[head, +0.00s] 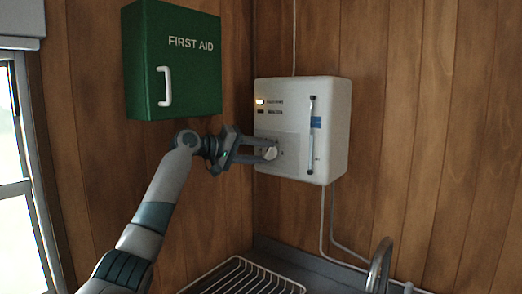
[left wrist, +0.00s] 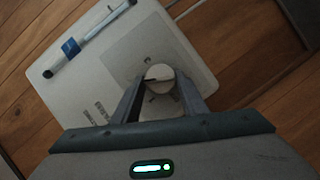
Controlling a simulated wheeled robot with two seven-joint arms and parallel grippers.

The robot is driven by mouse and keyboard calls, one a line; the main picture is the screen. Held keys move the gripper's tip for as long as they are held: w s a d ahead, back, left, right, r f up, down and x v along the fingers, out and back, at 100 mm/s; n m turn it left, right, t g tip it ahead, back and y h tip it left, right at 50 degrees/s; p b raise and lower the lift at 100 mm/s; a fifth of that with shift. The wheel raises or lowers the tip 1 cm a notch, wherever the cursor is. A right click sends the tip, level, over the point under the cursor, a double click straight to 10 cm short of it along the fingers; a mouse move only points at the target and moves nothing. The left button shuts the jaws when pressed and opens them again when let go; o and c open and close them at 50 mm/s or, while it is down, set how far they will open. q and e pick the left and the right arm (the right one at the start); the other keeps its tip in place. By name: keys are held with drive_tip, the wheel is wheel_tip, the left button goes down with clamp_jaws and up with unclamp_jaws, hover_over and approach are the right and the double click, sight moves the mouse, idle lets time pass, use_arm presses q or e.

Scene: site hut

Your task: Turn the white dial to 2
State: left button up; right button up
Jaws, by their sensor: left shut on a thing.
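The white dial (head: 270,153) is on the lower left of the front of a white wall unit (head: 325,150). My left gripper (head: 268,151) is shut on the dial, with its fingers on either side of it. The left wrist view shows the dial (left wrist: 159,77) between the two fingertips (left wrist: 160,84), with a dark pointer line on its face. The marks around the dial are too small or hidden to read, so I cannot tell its setting. My right gripper is not in view.
A green first aid cabinet (head: 175,62) with a white handle hangs just above my left arm. A sight tube (head: 310,135) runs up the unit's right side. Below are a wire rack (head: 245,277) and a curved tap (head: 379,262). A window is at left.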

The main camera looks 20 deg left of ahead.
use_arm(q)
drive_tip(key=shift+f, duration=0.1)
idle(0.3)
drive_tip(key=o, duration=1)
drive_tip(key=shift+o, duration=0.2)
drive_tip(key=shift+s+a, duration=0.3)
drive_tip(key=b+v, duration=0.1)
drive_tip(key=v, duration=0.2)
drive_tip(key=shift+s+a+b, duration=0.1)
drive_tip(key=shift+a+b, duration=0.05)
drive_tip(key=shift+b, duration=0.25)
drive_tip(key=b, duration=0.2)
approach(265, 153)
drive_tip(key=shift+v, duration=1.6)
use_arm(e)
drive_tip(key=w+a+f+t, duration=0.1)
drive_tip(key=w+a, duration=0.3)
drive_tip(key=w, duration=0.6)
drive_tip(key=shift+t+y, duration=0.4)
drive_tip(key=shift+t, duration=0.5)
use_arm(q)
drive_tip(key=shift+a, duration=0.15)
